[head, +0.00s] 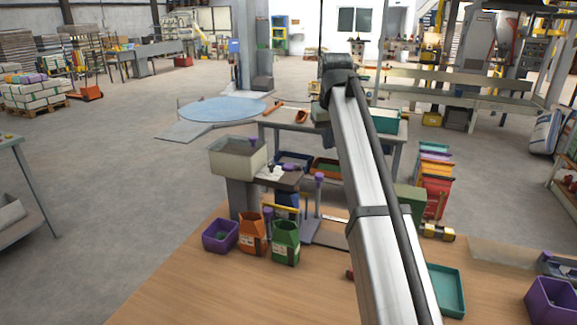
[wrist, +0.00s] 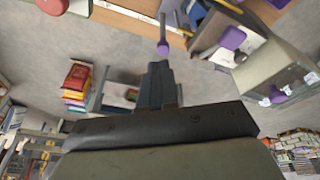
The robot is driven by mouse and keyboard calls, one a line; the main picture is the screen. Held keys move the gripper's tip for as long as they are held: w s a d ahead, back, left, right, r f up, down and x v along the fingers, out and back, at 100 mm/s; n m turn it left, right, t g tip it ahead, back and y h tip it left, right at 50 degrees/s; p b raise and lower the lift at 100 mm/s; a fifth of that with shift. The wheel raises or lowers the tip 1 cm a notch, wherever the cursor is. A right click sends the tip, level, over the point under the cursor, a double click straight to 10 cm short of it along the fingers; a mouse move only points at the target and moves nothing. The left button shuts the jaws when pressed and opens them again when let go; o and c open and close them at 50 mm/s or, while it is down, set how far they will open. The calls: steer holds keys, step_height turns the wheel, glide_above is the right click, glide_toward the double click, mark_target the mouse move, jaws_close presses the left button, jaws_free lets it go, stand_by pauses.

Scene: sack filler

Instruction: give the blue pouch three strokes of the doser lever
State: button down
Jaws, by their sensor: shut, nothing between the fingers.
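The doser is a pale hopper box (head: 238,158) on a grey stand at the table's far edge. A dark blue item, likely the blue pouch (head: 287,199), is partly hidden below the doser's spout, behind the green pouch. In the wrist view, my gripper (wrist: 158,68) has its fingers together and empty. Its tips point at a purple knob on a rod (wrist: 163,48) and look close to it; I cannot tell whether they touch. My arm hides the gripper in the head view.
An orange pouch (head: 253,234) and a green pouch (head: 285,243) stand on the wooden table (head: 200,295) in front of the doser. A purple bin (head: 220,236) is at left, a teal tray (head: 447,290) at right. The table's front left is clear.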

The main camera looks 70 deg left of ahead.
glide_toward(288, 165)
steer(key=shift+w+r+n+g, duration=0.35)
steer(key=shift+w+n+g, duration=0.05)
steer(key=shift+f, duration=0.15)
steer(key=shift+x, duration=3.45)
